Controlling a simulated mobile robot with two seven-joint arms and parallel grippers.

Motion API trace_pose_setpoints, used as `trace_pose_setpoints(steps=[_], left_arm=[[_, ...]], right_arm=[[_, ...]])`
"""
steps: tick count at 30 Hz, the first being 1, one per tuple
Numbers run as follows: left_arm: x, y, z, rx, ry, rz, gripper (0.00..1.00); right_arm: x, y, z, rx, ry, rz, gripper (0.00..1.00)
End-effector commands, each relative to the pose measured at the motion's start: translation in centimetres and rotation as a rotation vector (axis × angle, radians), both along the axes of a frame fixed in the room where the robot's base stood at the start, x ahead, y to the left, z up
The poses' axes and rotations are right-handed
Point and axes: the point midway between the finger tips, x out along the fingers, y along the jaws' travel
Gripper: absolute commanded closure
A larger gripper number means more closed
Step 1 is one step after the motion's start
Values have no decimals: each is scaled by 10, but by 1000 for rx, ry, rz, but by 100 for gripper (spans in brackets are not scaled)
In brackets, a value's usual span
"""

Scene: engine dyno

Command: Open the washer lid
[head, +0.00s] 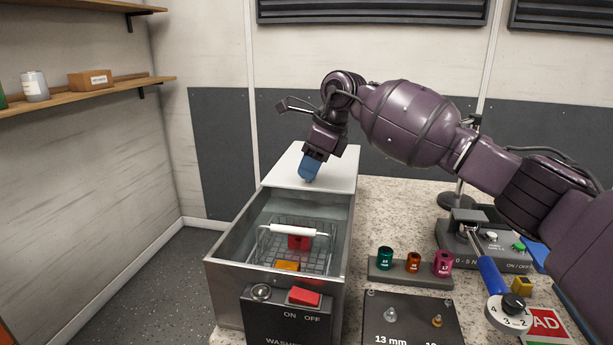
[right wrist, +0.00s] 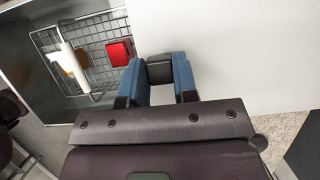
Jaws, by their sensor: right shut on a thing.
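The washer (head: 225,265) is an open-topped metal tank on the bench. Its pale flat lid (head: 335,176) lies over the back part, and the front part is uncovered. My right gripper (head: 309,170) is low over the lid. In the right wrist view its blue fingers (right wrist: 160,78) are shut on a small dark block, apparently the lid handle (right wrist: 160,73), near the lid's edge. The arm and fingers hide most of the handle in the head view. My left gripper is not in view.
A wire basket (head: 331,257) with a white handle bar (head: 292,230) sits in the washer, holding a red piece (head: 299,243) and an orange piece (head: 287,266). A socket rack (head: 410,273) and a torque wrench (head: 490,277) are to the right.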

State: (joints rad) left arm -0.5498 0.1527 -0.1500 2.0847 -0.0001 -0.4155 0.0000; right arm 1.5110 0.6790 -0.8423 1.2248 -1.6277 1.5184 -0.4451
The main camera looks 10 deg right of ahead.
Motion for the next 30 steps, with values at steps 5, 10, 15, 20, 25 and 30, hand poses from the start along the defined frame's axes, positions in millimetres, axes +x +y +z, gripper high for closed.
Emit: trace_pose_setpoints(steps=[5,10,15,20,25,30], left_arm=[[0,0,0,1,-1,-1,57],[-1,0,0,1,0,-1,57],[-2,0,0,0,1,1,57],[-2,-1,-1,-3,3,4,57],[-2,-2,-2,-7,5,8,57],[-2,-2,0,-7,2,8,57]], right_arm=[[2,-1,0,0,0,1,100],[2,-1,1,-1,0,1,100],[2,0,1,-1,0,1,55],[2,0,0,-1,0,1,47],[2,-1,1,-1,0,0,47],[0,-6,14,0,-3,-1,47]])
